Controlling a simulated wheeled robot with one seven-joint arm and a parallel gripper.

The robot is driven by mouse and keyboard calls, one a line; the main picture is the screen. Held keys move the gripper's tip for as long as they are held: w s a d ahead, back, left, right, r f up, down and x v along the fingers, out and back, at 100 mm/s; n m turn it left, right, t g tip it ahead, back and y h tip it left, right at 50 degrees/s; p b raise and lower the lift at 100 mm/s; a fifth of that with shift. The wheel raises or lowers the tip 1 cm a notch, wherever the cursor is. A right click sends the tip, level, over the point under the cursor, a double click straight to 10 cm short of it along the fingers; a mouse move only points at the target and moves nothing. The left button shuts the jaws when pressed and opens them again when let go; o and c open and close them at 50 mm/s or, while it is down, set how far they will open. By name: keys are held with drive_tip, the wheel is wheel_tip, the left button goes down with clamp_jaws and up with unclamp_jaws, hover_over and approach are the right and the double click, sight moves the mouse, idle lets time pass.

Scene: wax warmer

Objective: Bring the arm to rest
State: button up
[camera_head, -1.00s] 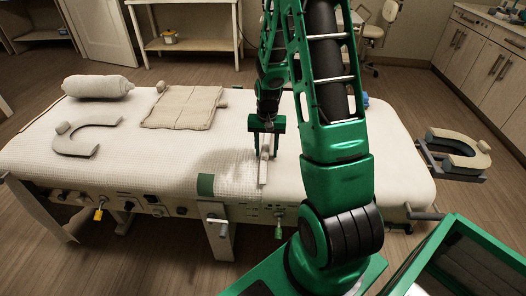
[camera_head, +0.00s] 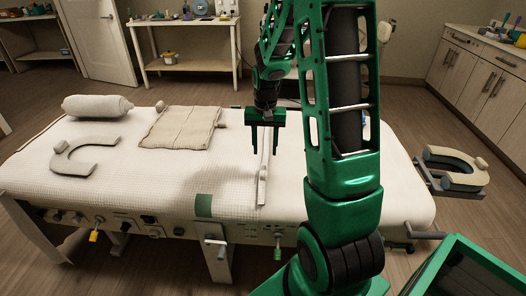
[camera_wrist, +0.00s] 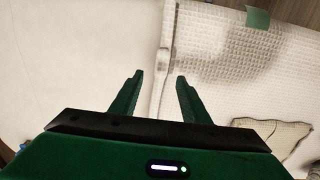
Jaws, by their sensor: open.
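My gripper (camera_head: 265,148) is open and empty above the massage table (camera_head: 215,172), its two green fingers pointing down and apart. In the wrist view my gripper (camera_wrist: 158,80) shows both fingers spread, with the white table cover (camera_wrist: 225,75) below. A thin pale bar (camera_head: 264,180) lies across the table near the fingers, and it also shows in the wrist view (camera_wrist: 165,62). I cannot tell the exact height of the fingers over the cover.
A rolled towel (camera_head: 98,105), a folded cloth (camera_head: 180,128) and a U-shaped cushion (camera_head: 70,165) lie on the table's left half. A headrest (camera_head: 453,168) sticks out at the right end. A shelf with items (camera_head: 190,67) stands behind, and cabinets (camera_head: 470,70) line the right.

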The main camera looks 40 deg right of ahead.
idle(0.7)
drive_tip(key=s+a+r, duration=0.2)
drive_tip(key=s+r, duration=0.2)
drive_tip(key=s, duration=0.4)
drive_tip(key=s+a+r+n, duration=0.1)
drive_tip(key=s+r, duration=0.3)
drive_tip(key=s, duration=0.5)
drive_tip(key=s+a+r+n, duration=0.1)
drive_tip(key=s+a+r, duration=0.2)
drive_tip(key=s, duration=0.6)
drive_tip(key=shift+s+a+r, duration=0.25)
drive_tip(key=shift+a+r, duration=0.1)
drive_tip(key=shift+r, duration=0.45)
drive_tip(key=shift+w+f, duration=0.25)
drive_tip(key=shift+w, duration=0.35)
